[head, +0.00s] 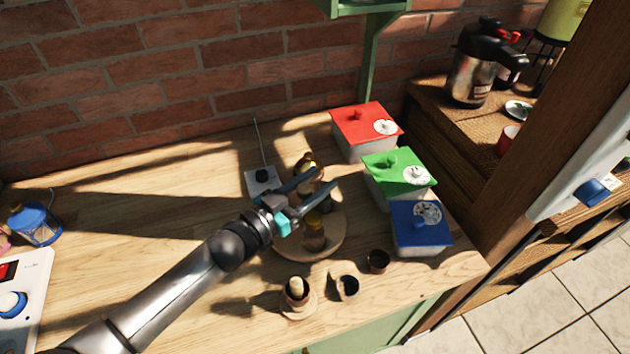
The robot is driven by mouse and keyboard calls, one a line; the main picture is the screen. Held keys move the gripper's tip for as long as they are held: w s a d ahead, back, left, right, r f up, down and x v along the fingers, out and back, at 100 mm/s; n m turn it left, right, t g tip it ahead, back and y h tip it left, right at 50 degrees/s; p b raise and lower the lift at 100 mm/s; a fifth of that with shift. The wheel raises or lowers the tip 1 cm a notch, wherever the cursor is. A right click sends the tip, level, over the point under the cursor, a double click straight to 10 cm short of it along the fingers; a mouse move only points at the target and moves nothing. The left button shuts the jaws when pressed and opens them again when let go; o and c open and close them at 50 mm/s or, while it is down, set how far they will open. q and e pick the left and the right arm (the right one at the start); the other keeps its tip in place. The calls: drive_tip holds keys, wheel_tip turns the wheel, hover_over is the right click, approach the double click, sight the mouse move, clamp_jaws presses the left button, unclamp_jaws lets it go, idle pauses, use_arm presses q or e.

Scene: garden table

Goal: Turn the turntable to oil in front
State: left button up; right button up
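The turntable (334,236) is a round wooden disc on the table, right of the picture's middle. An amber bottle with a yellowish band (314,238) stands at its front. Another brown bottle (306,161) stands toward its back. I cannot tell which bottle holds oil. My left gripper (326,178) reaches in over the turntable from the left, its two fingers apart. Something brown shows between the fingers, but I cannot tell whether they touch it. The gripper and fingers hide the middle of the turntable. My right gripper is not in view.
Boxes with red (357,126), green (386,163) and blue (407,215) lids stand right of the turntable. Small cups (378,262) and a mortar (297,296) stand in front. A grey device (258,184) with a thin rod stands behind left. The table's left middle is clear.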

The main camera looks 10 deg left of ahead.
use_arm(q)
drive_tip(key=v, duration=1.5)
drive_tip(key=shift+p, duration=0.35)
drive_tip(key=shift+s, duration=0.1)
